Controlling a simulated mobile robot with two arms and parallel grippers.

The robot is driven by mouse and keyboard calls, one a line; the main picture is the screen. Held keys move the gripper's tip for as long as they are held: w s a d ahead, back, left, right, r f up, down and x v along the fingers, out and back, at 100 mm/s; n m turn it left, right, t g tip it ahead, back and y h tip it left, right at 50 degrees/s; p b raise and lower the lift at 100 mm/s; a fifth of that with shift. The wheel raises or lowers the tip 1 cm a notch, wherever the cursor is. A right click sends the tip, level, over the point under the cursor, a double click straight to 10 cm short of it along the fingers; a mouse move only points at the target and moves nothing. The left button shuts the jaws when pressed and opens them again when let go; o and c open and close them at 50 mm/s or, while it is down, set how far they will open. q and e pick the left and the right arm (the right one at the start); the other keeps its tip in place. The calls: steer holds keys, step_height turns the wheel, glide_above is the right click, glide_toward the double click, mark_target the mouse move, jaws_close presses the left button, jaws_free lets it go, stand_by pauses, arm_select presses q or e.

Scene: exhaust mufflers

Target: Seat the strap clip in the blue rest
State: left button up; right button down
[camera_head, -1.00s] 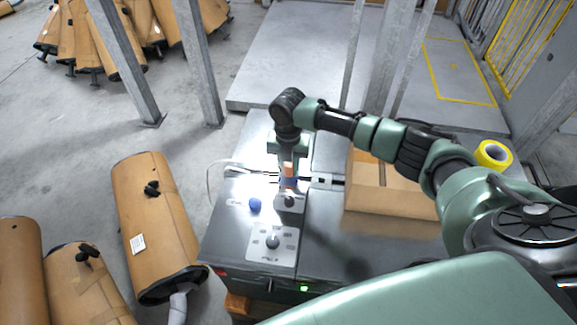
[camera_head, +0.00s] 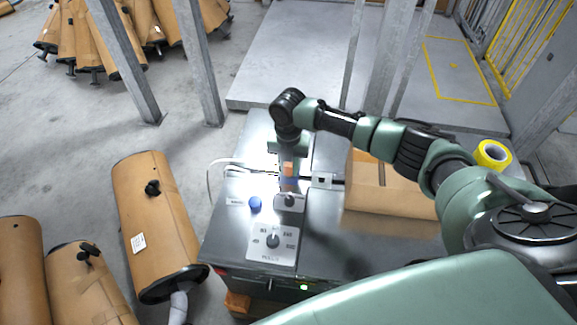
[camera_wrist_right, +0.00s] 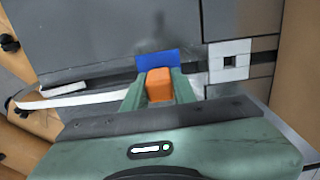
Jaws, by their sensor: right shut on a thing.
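An orange block (camera_wrist_right: 159,86), which looks like the strap clip, is between the fingers of my right gripper (camera_wrist_right: 160,80). The gripper is shut on it. The blue rest (camera_wrist_right: 157,59) lies just beyond the clip in the wrist view, and I cannot tell whether they touch. In the head view my right gripper (camera_head: 288,161) points down over the metal bench, with the orange clip (camera_head: 288,169) at its tips and a little of the blue rest (camera_head: 288,184) below. My left gripper is not in view.
A white strap (camera_wrist_right: 75,95) runs in from the left. A white square plate (camera_wrist_right: 231,61) is to the right of the rest. A control panel with a knob (camera_head: 273,241) and a blue button (camera_head: 255,204) is in front.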

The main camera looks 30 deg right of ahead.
stand_by(0.8)
steer(key=shift+f, duration=0.5)
steer(key=c, duration=1.1)
jaws_free()
steer(key=shift+o, duration=0.2)
step_height(320, 180, up, 8)
steer(key=shift+f, duration=0.1)
